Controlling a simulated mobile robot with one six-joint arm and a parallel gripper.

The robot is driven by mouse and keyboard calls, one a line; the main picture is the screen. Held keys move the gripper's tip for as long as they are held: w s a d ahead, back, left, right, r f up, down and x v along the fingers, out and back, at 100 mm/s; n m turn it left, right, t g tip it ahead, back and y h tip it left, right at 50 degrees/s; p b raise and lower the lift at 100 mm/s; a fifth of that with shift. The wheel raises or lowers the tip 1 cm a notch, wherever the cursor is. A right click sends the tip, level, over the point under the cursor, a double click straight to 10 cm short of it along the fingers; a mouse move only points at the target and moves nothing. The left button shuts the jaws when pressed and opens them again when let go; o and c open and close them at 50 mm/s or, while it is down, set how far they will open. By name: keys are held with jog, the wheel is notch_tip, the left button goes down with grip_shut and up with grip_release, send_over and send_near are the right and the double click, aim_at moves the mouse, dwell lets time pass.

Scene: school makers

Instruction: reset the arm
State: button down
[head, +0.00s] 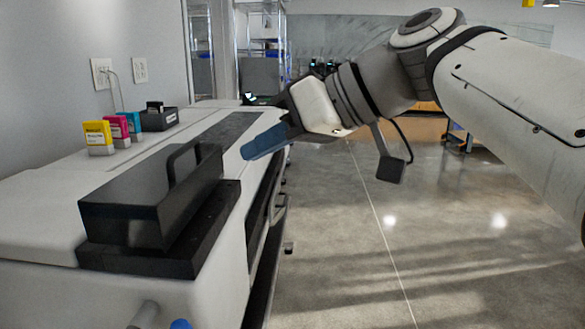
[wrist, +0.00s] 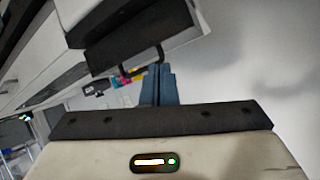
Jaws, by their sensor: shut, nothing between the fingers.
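My gripper (head: 265,142) has blue fingers and reaches in from the right in the head view, over the edge of the long white machine. In the wrist view the two blue fingers (wrist: 160,85) lie together with nothing between them. The arm is stretched out to the left and bent at the wrist. The fingertips point toward the machine's top and appear apart from it, though the exact gap is hard to tell.
The white machine (head: 40,200) fills the left. A black box with a handle (head: 125,205) sits on its front end. Yellow (head: 98,138), magenta (head: 117,127) and blue (head: 134,122) cartridges and a small black holder (head: 160,120) stand behind. The floor (head: 430,250) at right is clear.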

jog(key=s+d+f+m+h+p, duration=0.2)
jog(key=d+f+m+h+p, duration=0.3)
jog(key=d+f+p, duration=0.3)
jog(key=s+d+f+m+h+p, duration=0.2)
jog(key=d+f+m+h+p, duration=0.3)
jog(key=d+f+p, duration=0.4)
jog(key=shift+s+d+f+m+g+h, duration=0.25)
jog(key=shift+s+d+m+g+h, duration=0.15)
jog(key=shift+d+h, duration=0.3)
